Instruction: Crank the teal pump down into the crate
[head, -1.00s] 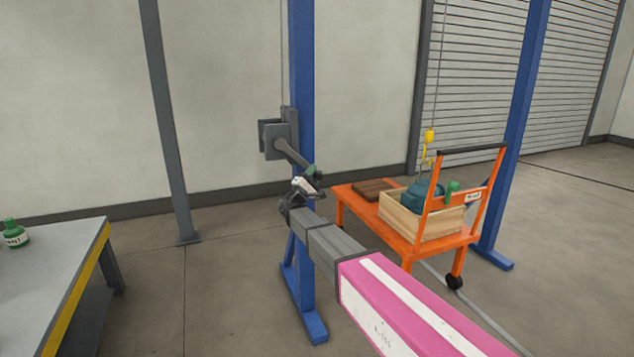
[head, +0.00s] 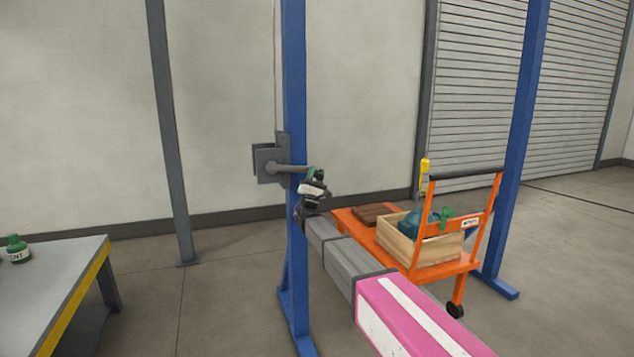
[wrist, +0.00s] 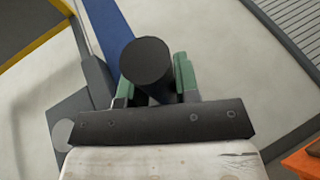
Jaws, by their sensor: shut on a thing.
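The teal pump (head: 412,222) sits low inside the wooden crate (head: 398,243), its upper part showing above the crate's side. A yellow hook block (head: 424,166) hangs just above it. The grey winch (head: 268,163) is on the blue post, and its crank arm (head: 290,169) points right, about level. My gripper (head: 315,181) is shut on the crank's handle at the arm's outer end. In the wrist view the dark round handle (wrist: 147,62) stands between the green fingers.
The crate stands on an orange cart (head: 372,231) with a brown wooden block (head: 375,213) beside it. Blue posts (head: 294,100) frame the cart. Floor between bench and post is clear.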

